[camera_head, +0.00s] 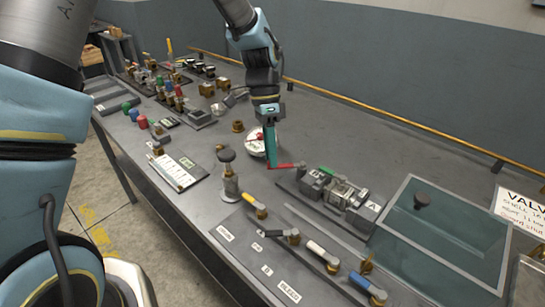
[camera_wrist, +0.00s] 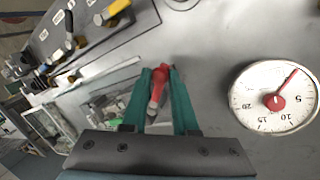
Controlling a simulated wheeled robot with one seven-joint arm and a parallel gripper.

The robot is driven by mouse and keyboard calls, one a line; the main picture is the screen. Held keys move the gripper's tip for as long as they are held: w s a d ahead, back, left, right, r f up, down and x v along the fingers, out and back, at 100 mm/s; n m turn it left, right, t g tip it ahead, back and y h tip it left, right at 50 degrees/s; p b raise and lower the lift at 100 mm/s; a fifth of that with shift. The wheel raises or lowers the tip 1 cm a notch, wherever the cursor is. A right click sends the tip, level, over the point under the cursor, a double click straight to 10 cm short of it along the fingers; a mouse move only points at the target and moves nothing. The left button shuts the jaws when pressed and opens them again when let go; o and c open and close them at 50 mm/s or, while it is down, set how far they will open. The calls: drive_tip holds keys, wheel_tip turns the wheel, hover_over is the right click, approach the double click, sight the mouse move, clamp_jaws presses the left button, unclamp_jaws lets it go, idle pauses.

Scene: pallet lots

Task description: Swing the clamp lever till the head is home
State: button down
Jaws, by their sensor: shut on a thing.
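The clamp lever (camera_head: 286,165) has a red grip and reaches left from the clamp fixture (camera_head: 345,191), a grey metal assembly on the bench. My gripper (camera_head: 271,163) points down at the outer end of the lever, its teal fingers shut on the red grip. In the wrist view the red grip (camera_wrist: 158,80) lies between the two fingers of my gripper (camera_wrist: 159,72). The rest of the clamp is partly behind the fingers there. I cannot tell from either view whether the clamp's head touches anything.
A white dial with a red pointer (camera_wrist: 276,101) stands close beside my gripper. Several coloured-handle valves (camera_head: 325,257) line the front right. A glass-topped case (camera_head: 445,235) stands right of the clamp. A metal post (camera_head: 228,175) stands front left. The bench behind the clamp is clear.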

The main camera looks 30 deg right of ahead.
drive_tip(key=w+d+m+t+y+p, duration=0.2)
drive_tip(key=d+m, duration=0.3)
drive_tip(key=m, duration=0.5)
drive_tip(key=shift+w+d, duration=0.3)
drive_tip(key=shift+w, duration=0.5)
drive_tip(key=c, duration=0.7)
unclamp_jaws()
drive_tip(key=b+v, duration=0.1)
drive_tip(key=v, duration=0.4)
drive_tip(key=b+v, duration=0.1)
drive_tip(key=v, duration=0.4)
drive_tip(key=shift+d+r, duration=0.35)
